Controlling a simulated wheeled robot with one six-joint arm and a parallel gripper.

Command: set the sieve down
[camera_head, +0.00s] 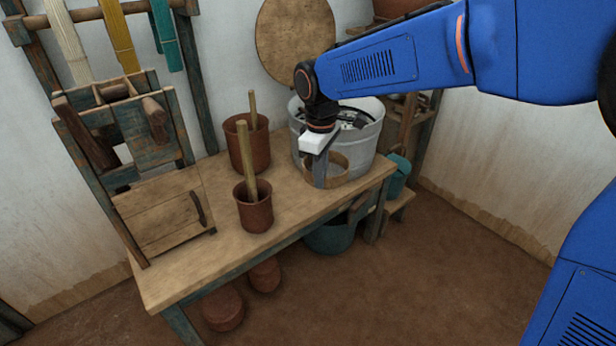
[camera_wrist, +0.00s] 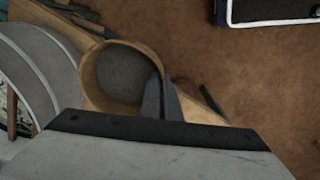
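The sieve (camera_head: 343,173) is a round wooden hoop with a grey mesh, at the right end of the wooden table (camera_head: 285,212), in front of the large metal tub (camera_head: 362,140). In the wrist view I look down into the sieve (camera_wrist: 121,74), its mesh empty. My gripper (camera_head: 320,182) points down at the near left side of the hoop. In the wrist view its fingers (camera_wrist: 161,82) are close together with the rim between them. The sieve looks level. I cannot tell whether its underside touches the tabletop.
Two reddish pots with wooden sticks, one in front (camera_head: 254,211) and one behind (camera_head: 246,151), stand left of the sieve. A wooden frame box (camera_head: 165,212) fills the table's left end. A teal tub (camera_head: 331,237) is below the table's right end.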

